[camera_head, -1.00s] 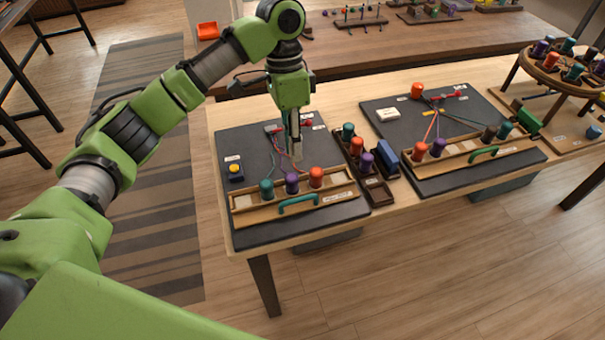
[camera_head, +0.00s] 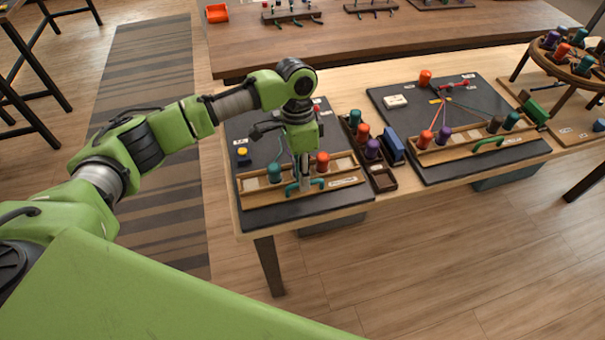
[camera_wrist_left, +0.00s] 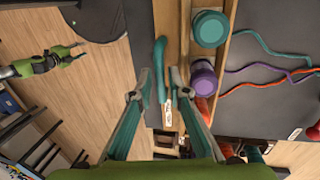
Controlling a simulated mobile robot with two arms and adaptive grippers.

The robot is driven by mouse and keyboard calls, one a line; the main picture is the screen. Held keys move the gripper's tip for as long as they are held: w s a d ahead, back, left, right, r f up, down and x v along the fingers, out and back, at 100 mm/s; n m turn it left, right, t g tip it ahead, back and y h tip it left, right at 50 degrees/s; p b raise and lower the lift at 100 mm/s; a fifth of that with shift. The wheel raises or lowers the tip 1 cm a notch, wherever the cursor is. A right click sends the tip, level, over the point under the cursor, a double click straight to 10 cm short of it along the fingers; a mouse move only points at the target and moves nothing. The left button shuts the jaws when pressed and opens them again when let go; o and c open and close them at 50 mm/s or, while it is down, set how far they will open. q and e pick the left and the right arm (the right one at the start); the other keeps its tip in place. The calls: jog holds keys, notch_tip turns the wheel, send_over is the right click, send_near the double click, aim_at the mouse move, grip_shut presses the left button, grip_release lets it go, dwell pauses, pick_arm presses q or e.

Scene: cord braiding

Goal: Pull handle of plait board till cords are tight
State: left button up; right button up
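The plait board (camera_head: 340,212) on the left of the table is a dark slab with a wooden rack (camera_head: 262,200) along its front. The rack holds teal (camera_head: 274,172) and orange (camera_head: 322,162) bobbins; the left wrist view also shows a purple one (camera_wrist_left: 203,80). The rack's teal handle (camera_head: 291,188) also shows in the left wrist view (camera_wrist_left: 160,68). My left gripper (camera_wrist_left: 160,78) points down, open, with its fingertips on either side of the handle and a gap visible. Cords (camera_wrist_left: 265,68) lie loosely curved on the board. A small green arm (camera_wrist_left: 40,65), probably my right, shows there; its finger state is unclear.
A bobbin tray (camera_head: 383,180) and a blue block (camera_head: 392,147) stand right of the board. A second plait board (camera_head: 450,172) with straight cords lies farther right. A yellow-topped button (camera_head: 242,153) sits at the board's left. Floor in front is clear.

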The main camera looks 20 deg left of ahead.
pick_arm(q)
jog(key=shift+f, duration=0.1)
grip_shut()
pick_arm(e)
jog(key=shift+s, duration=0.55)
pick_arm(q)
jog(key=s+d+p, duration=0.1)
jog(key=s+p, duration=0.1)
jog(key=s+d+p, duration=0.1)
jog(key=s+p, duration=0.1)
jog(key=shift+d, duration=0.3)
jog(key=shift+s+d, duration=0.1)
jog(key=shift+d, duration=0.05)
jog(key=shift+f, duration=0.1)
pick_arm(e)
notch_tip(320, 180, up, 4)
jog(key=shift+w+f, duration=0.1)
pick_arm(q)
grip_release()
jog(key=shift+r, duration=0.2)
pick_arm(e)
jog(key=shift+w+d, duration=0.1)
